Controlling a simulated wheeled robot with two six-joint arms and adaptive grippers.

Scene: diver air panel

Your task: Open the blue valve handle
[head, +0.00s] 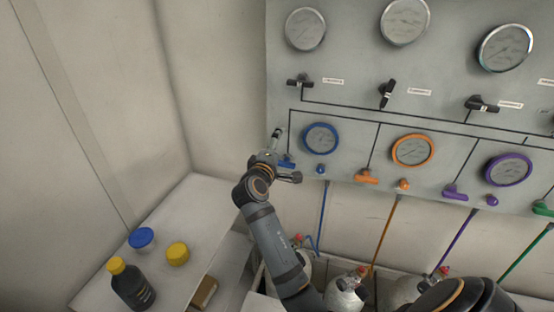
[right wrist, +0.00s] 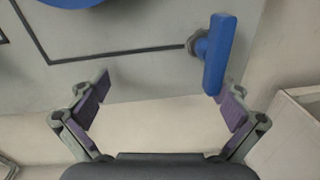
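The blue valve handle (head: 287,163) is on the grey panel, left of the blue-rimmed gauge, and my right gripper partly covers it in the head view. In the right wrist view the blue handle (right wrist: 219,55) is a flat bar on a round pivot, at the upper right. My right gripper (head: 286,156) is at the panel's left edge with its fingers spread. In the right wrist view my right gripper (right wrist: 162,88) is open and empty, and the handle's lower end overlaps the right finger's tip; I cannot tell whether they touch. My left gripper is not in view.
The blue-rimmed gauge (head: 321,138) is just right of the handle. Orange (head: 367,177) and purple (head: 455,193) handles are farther right. Black valves and gauges are above. A white counter (head: 185,215) at lower left holds a dark bottle (head: 132,287) and blue and yellow lids.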

